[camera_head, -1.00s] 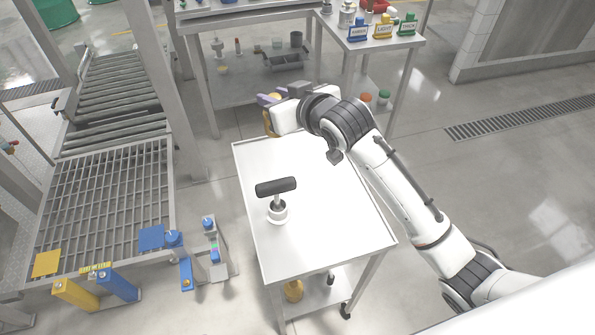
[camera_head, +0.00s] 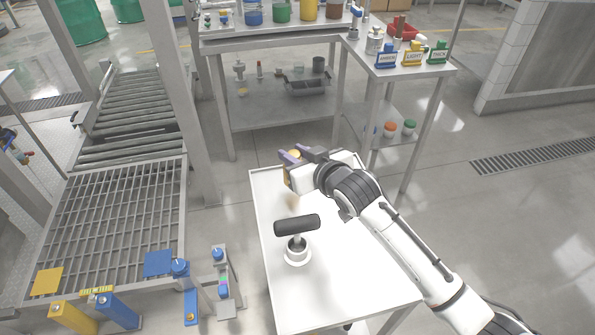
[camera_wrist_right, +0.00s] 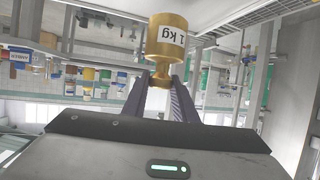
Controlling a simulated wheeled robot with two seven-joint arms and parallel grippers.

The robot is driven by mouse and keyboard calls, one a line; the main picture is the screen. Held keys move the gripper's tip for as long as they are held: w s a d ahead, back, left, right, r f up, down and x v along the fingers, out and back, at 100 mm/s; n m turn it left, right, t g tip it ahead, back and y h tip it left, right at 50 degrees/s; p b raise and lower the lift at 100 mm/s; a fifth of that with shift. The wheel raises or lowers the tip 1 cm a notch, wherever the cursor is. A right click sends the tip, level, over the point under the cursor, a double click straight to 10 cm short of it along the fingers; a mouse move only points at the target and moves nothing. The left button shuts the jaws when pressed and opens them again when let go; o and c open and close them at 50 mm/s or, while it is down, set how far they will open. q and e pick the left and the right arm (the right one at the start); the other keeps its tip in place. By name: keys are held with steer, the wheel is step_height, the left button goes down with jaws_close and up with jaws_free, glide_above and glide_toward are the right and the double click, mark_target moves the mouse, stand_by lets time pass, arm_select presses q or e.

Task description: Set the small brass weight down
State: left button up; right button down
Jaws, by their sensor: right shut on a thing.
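The small brass weight, a gold cylinder with a neck and a "1 kg" label, fills the upper middle of the right wrist view (camera_wrist_right: 167,38). My right gripper (camera_wrist_right: 161,82) is shut on its narrow knob end. In the head view my right gripper (camera_head: 287,157) is over the far end of the white trolley top (camera_head: 345,270). The weight is mostly hidden there by the gripper. A faint brass-toned patch shows on the trolley top below it. I cannot tell the exact gap. My left gripper is not in view.
A black-handled tool in a white round holder (camera_head: 297,250) stands on the trolley, in front of the gripper. The trolley's middle and right are clear. Behind stands a bench (camera_head: 280,115); a roller conveyor and grating (camera_head: 110,220) lie left.

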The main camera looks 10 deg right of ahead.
steer(key=shift+w+f, duration=0.1)
steer(key=shift+f, duration=1.6)
steer(key=c, duration=1.7)
jaws_free()
steer(key=shift+f, duration=0.4)
steer(key=shift+c, duration=0.2)
steer(key=o, duration=0.3)
steer(key=shift+r, duration=0.2)
steer(key=v, duration=1.2)
steer(key=shift+p, duration=0.3)
steer(key=shift+f, duration=0.1)
